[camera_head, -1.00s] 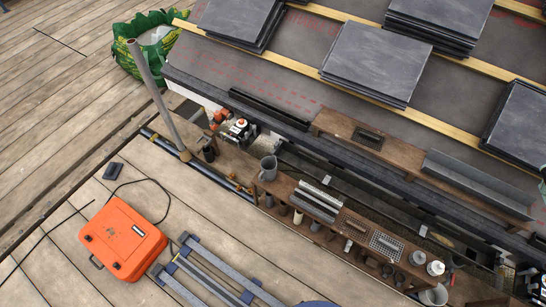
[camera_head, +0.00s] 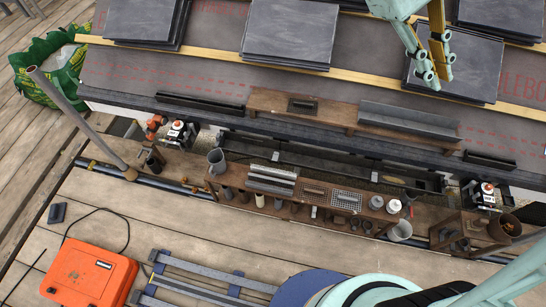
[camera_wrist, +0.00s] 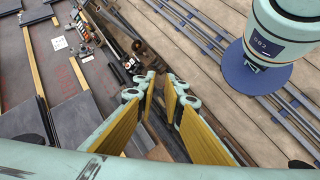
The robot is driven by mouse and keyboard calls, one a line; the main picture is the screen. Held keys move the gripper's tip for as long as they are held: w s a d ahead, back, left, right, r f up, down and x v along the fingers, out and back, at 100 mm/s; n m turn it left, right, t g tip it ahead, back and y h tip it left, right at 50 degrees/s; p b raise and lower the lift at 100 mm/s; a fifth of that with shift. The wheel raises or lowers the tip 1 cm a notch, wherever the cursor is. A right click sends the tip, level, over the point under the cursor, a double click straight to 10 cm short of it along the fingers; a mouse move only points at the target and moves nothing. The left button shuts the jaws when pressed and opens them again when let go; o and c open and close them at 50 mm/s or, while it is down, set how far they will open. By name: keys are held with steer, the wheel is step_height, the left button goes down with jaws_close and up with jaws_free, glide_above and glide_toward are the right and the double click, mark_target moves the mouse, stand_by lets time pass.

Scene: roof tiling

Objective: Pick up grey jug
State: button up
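A grey jug (camera_head: 216,161) stands upright at the left end of the low wooden bench in the head view. A second pale grey vessel (camera_head: 400,231) stands on the planks near the bench's right end. My gripper (camera_head: 436,78) is at the upper right of the head view, over the slate area and well away from the jug. Its two yellow-padded fingers are apart with nothing between them. They also show in the wrist view (camera_wrist: 161,78), with a gap between the tips. I cannot make out the grey jug in the wrist view.
The bench (camera_head: 225,181) holds metal strips, perforated plates and small pots. An upper plank shelf (camera_head: 330,113) runs behind it. Slate stacks (camera_head: 290,32) lie on the roof. A slanted pole (camera_head: 75,120) and an orange case (camera_head: 90,275) are at left. A brown bucket (camera_head: 504,228) is at right.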

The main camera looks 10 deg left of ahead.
steer(key=w+a+f+n+t+h, duration=0.35)
steer(key=w+a+f, duration=0.35)
steer(key=w, duration=0.3)
steer(key=w+a+f+n+t+h, duration=0.25)
steer(key=w+a+f+n, duration=0.25)
steer(key=w+a+f, duration=0.4)
steer(key=w+a+f+n+t+y+b, duration=0.1)
steer(key=w+a+f+n+t, duration=0.3)
steer(key=a+f, duration=0.55)
steer(key=w+a+f+n+t+y, duration=0.15)
steer(key=a+f+n+t, duration=0.35)
steer(key=a+f, duration=0.5)
steer(key=s+a+f+n+t+y, duration=0.2)
steer(key=s+a+f+n+y, duration=0.25)
steer(key=a+f, duration=0.6)
steer(key=s+a+f+n+t+y, duration=0.4)
steer(key=a+f, duration=0.3)
steer(key=f, duration=0.6)
steer(key=s+a+f+n+g+y, duration=0.2)
steer(key=s+f+n+y, duration=0.2)
steer(key=s+f, duration=0.6)
steer(key=s+a+f+n+g+y, duration=0.1)
steer(key=s+a+f+n+y, duration=0.2)
steer(key=s+f, duration=0.7)
step_height(320, 180, down, 4)
steer(key=n+y, duration=0.2)
steer(key=y, duration=0.1)
steer(key=shift+a+g+b, duration=0.2)
steer(key=shift+g+b, duration=0.15)
steer(key=shift+g, duration=0.05)
